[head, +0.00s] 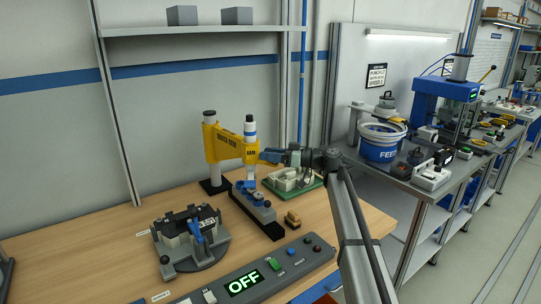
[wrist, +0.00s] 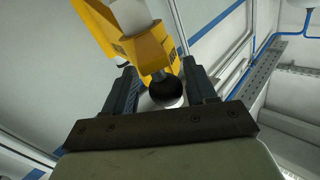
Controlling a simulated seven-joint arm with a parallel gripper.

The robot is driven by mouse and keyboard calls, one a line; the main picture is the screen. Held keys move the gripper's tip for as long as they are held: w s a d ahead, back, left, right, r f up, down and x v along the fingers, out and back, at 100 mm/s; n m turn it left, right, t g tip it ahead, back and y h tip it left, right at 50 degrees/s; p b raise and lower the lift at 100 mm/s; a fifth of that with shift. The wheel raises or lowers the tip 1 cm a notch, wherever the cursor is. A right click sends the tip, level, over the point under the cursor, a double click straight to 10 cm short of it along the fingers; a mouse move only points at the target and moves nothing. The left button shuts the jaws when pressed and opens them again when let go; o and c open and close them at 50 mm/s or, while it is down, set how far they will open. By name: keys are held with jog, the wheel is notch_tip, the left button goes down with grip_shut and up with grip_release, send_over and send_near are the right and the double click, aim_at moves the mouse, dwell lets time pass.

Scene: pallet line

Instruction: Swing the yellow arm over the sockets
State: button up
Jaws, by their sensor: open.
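The yellow arm (head: 231,145) reaches right from an upright post (head: 211,171) on a dark base. A white and blue cylinder (head: 250,130) stands at its free end, with a blue tip below. A grey and blue block (head: 256,205), which seems to hold the sockets, lies on a dark strip beneath that end; the sockets are too small to make out. My gripper (head: 272,156) is beside the arm's free end. In the wrist view my gripper (wrist: 160,92) is open, its fingers either side of a black knob (wrist: 165,90) on the yellow arm (wrist: 150,52). Contact is unclear.
A grey fixture with a blue lever (head: 190,240) stands at the front left of the wooden table. A control box (head: 243,284) showing OFF lies at the front.

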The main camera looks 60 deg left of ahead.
jog(key=v, duration=1.3)
jog(key=shift+w+d, duration=0.25)
